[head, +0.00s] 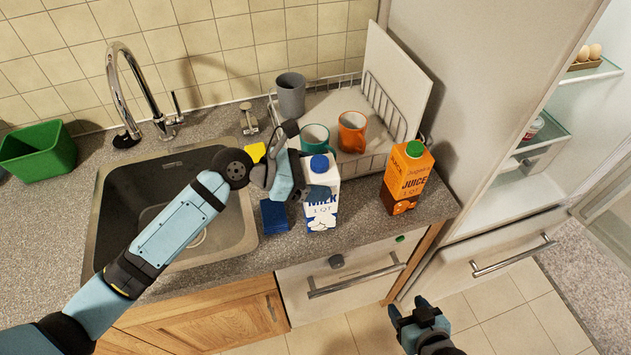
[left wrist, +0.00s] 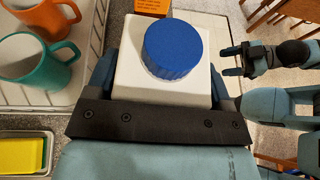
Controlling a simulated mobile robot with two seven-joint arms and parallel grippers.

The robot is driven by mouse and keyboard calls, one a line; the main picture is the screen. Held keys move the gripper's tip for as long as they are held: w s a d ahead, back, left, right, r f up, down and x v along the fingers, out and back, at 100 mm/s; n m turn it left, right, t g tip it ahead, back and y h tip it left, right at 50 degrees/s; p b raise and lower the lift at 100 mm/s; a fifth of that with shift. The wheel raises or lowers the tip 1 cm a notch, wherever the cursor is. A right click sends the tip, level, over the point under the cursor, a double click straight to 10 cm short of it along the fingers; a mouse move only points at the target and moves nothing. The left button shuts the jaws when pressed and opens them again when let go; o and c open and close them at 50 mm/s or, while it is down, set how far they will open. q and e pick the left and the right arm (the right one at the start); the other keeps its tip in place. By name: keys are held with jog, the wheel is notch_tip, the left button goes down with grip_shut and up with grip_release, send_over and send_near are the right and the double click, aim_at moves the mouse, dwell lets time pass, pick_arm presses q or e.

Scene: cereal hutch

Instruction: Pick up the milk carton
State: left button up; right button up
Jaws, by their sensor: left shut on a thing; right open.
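The milk carton (head: 321,208) is white with blue lettering and a blue cap. It is upright at the counter's front edge, right of the sink. My left gripper (head: 308,180) is shut on its upper part from the left. In the left wrist view the carton's white top (left wrist: 125,85) and blue cap (left wrist: 174,48) sit between the two fingers. I cannot tell whether its base touches the counter. My right gripper (head: 412,312) is open and empty, low in front of the cabinets; it also shows in the left wrist view (left wrist: 238,60).
An orange juice carton (head: 407,180) stands right of the milk. Behind are a dish rack (head: 375,161) with teal (head: 315,138) and orange (head: 352,132) mugs and a grey cup (head: 291,95). The fridge (head: 520,190) is open at right.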

pick_arm(q)
notch_tip(320, 180, up, 18)
jog(key=shift+r, duration=0.15)
dwell(0.3)
